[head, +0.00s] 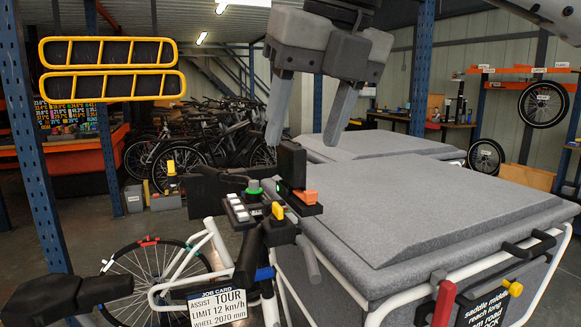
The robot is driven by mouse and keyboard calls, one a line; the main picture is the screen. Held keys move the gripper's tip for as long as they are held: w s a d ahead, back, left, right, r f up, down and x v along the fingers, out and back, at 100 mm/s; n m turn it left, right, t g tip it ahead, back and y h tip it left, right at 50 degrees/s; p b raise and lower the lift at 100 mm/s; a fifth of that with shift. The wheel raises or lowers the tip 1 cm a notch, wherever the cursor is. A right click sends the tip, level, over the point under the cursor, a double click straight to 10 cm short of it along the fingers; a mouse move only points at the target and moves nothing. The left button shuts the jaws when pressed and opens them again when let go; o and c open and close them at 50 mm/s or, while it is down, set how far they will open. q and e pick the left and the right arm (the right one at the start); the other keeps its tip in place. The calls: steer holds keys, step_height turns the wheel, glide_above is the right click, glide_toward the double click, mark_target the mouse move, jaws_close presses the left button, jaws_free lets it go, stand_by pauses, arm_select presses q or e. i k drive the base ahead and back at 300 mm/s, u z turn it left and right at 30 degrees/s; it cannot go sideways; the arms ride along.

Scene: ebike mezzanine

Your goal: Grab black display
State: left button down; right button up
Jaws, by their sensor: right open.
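A small black upright block (292,165), which looks like the black display, stands at the middle of the bike's handlebar. My right gripper (304,140) comes down from the top, open and empty, with its grey fingers pointing downward. The left finger's tip is close to the block's upper left edge, and the right finger is well to the right of it. I cannot tell whether the left finger touches the block. My left gripper is not in view.
Beside the block are a control pad (238,208) with pale buttons, a green ring and an orange piece (305,197). A wide dark box (215,188) is to the left. A grey padded cargo cover (430,210) fills the right. A blue post (35,150) stands at the left.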

mark_target(292, 158)
steer(key=i, duration=1)
